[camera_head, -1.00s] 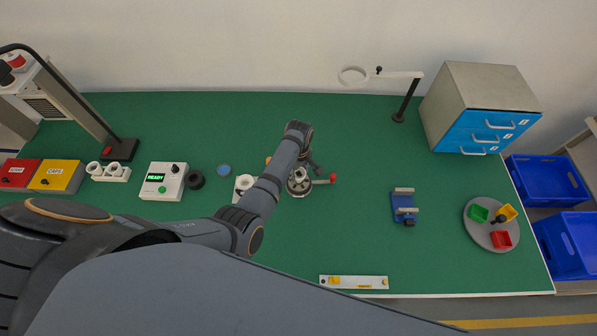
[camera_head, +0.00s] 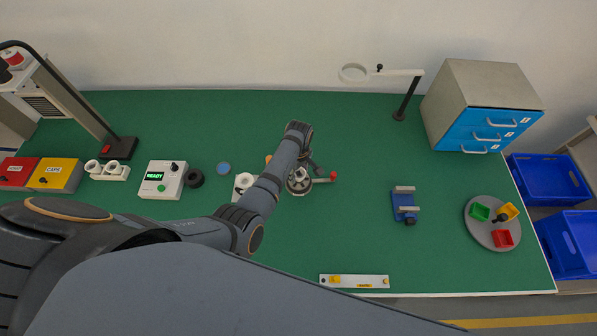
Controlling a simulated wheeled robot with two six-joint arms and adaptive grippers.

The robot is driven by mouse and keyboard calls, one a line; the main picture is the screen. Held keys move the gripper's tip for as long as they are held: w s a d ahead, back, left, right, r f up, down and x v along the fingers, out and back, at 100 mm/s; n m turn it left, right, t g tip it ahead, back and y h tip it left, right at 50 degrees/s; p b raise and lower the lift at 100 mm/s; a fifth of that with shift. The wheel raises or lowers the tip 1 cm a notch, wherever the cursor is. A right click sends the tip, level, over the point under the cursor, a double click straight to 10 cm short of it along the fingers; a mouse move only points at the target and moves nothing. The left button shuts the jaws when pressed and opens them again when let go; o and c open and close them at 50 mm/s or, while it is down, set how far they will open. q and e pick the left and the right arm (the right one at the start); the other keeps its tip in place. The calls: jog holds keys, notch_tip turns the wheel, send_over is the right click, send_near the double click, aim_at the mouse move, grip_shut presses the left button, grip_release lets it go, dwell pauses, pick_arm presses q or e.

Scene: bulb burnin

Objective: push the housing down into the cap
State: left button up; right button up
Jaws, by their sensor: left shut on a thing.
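The gripper is shut on a small white piece (camera_head: 299,174), which looks like the housing, at the middle of the fixture. The arm and the fingers hide much of it. I cannot make out the cap or how deep the housing sits in it. My right gripper is not in view.
A white part (camera_head: 243,183) stands left of the fixture, partly behind my forearm. A blue clamp (camera_head: 404,205) stands right. Green mat between is clear.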

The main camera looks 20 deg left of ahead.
pick_arm(q)
jog(key=o, duration=1)
jog(key=shift+o, duration=0.2)
notch_tip(320, 180, up, 12)
jog(key=shift+f, duration=0.1)
